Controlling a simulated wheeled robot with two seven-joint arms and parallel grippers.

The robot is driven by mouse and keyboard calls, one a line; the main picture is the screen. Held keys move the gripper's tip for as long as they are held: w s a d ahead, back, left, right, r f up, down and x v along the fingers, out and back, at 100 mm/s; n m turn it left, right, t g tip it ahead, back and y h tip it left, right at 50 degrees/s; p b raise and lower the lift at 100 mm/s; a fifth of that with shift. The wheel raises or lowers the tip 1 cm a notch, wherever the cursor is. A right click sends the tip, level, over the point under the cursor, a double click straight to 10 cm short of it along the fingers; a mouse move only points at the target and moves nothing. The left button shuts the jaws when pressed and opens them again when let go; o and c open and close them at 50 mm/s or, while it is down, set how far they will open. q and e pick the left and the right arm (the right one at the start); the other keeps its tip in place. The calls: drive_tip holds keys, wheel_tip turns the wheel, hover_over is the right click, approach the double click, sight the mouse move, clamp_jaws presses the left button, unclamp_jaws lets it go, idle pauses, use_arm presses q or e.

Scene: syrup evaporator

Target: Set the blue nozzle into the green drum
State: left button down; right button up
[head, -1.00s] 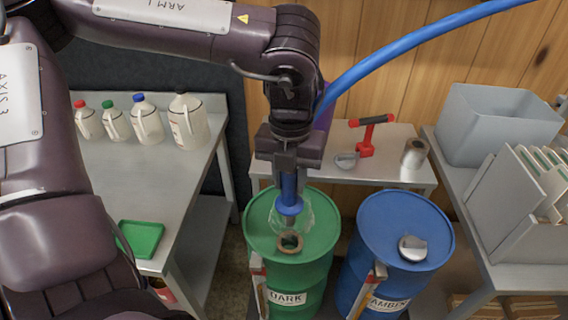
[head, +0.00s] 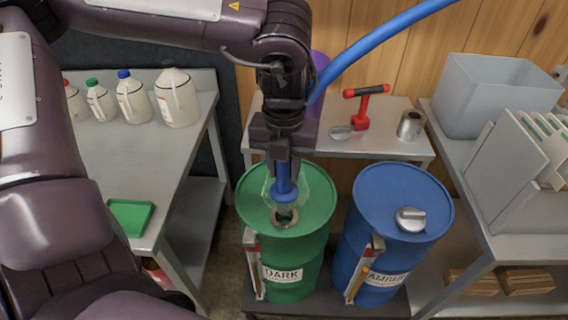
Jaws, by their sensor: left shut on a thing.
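The green drum (head: 318,205), labelled DARK, stands in the middle of the head view with a round bung hole (head: 285,218) in the front of its lid. My left gripper (head: 283,165) is shut on the blue nozzle (head: 285,187) above the lid. The nozzle points down, and its tip is at the bung hole or just over it; I cannot tell how far it is inside. A blue hose (head: 385,42) rises to the right from behind the gripper. My right gripper is not in view.
A blue drum (head: 375,190) with a grey cap (head: 411,220) stands close on the right. Behind are a red-handled tool (head: 361,108) and a metal cup (head: 410,125) on a bench. Jugs (head: 178,98) and a green tray (head: 130,216) sit on the left table.

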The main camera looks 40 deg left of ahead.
sight(284, 194)
use_arm(q)
drive_tip(key=shift+f+b, duration=2.1)
drive_tip(key=shift+f, duration=0.4)
drive_tip(key=shift+f+b, duration=1.4)
drive_tip(key=shift+f, duration=0.15)
drive_tip(key=shift+c, duration=1.8)
unclamp_jaws()
drive_tip(key=shift+s, duration=0.1)
